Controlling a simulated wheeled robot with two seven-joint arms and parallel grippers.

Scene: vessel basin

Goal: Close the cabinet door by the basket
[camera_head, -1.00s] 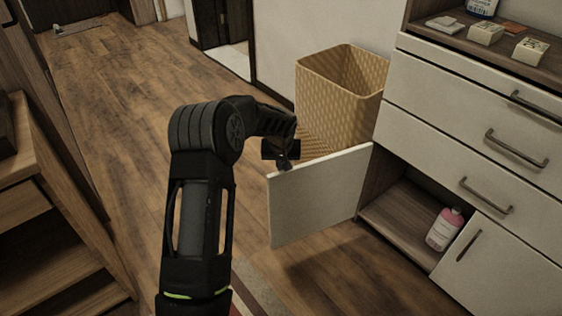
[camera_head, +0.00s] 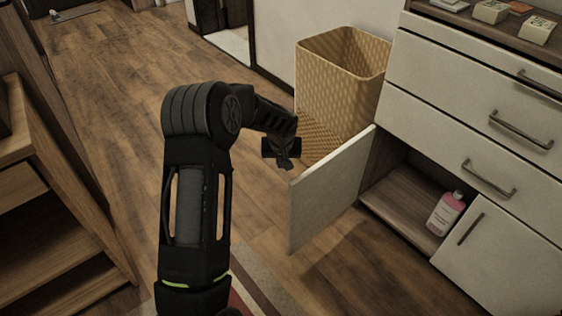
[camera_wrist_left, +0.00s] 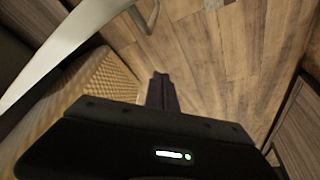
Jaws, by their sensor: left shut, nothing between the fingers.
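The open cabinet door (camera_head: 328,192) is a white panel in the head view, standing out from the lower cabinet's left side in front of the basket. The wicker basket (camera_head: 342,72) stands behind it, beside the cabinet (camera_head: 445,75). My left gripper (camera_head: 284,160) is shut and empty at the door's free upper corner, on the basket side; I cannot tell if it touches. In the left wrist view the shut fingers (camera_wrist_left: 161,92) point over the floor. The door (camera_wrist_left: 70,50) crosses the upper left there, with a handle (camera_wrist_left: 146,18), and the basket (camera_wrist_left: 100,82) lies below it. My right gripper is out of view.
A pink-labelled bottle (camera_head: 446,212) stands in the open compartment, near the closed right door (camera_head: 500,262). Wooden shelving (camera_head: 50,215) is at the left. A striped rug (camera_head: 262,295) lies at the front.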

